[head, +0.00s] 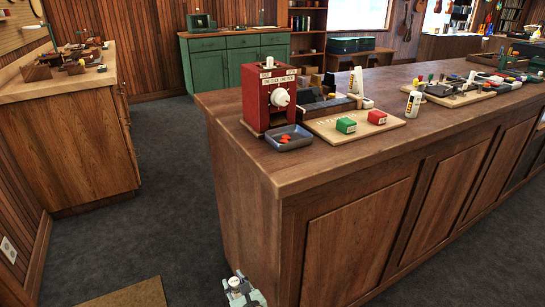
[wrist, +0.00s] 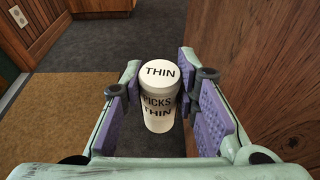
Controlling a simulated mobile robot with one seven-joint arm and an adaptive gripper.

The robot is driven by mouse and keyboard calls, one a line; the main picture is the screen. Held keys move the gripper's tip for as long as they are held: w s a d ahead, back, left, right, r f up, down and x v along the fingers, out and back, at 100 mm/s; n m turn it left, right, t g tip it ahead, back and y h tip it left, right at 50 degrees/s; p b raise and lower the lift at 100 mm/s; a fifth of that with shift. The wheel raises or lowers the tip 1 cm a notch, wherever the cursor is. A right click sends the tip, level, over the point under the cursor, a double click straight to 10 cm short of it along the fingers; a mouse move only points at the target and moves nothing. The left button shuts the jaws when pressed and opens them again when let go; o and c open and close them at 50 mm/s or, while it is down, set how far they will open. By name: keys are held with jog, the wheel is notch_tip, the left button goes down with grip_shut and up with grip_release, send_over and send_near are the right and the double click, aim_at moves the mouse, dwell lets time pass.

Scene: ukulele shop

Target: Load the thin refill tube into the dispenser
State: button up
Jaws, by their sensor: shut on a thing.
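My gripper (wrist: 160,92) is shut on the thin refill tube (wrist: 160,118), a white cylinder with THIN on its cap and PICKS THIN on its side. The tube stands upright between the purple pads. In the head view my gripper (head: 243,292) is low at the bottom edge, beside the counter's end panel and well below its top. The dispenser is a red box (head: 255,97) with a white knob (head: 280,97) and small labels on top, standing at the near left end of the counter. Its loading openings cannot be made out.
A blue-grey tray (head: 290,143) with red pieces sits before the dispenser. A board (head: 362,137) beside it holds green and red boxes. Another white tube (head: 413,104) stands to the right. The wooden counter (head: 235,165) blocks the right side; open floor (head: 165,185) lies left.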

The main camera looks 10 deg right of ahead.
notch_tip(320, 180, up, 10)
jog(key=p, duration=0.7)
jog(key=shift+d+f, duration=0.1)
jog(key=shift+f, duration=0.05)
jog(key=w+r, duration=0.5)
jog(key=r, duration=0.3)
jog(key=w+r, duration=0.5)
jog(key=r, duration=0.3)
jog(key=shift+w+a+r+b, duration=0.15)
jog(key=shift+a+r+b, duration=0.05)
jog(key=shift+a+b, duration=0.2)
jog(key=shift+f, duration=0.1)
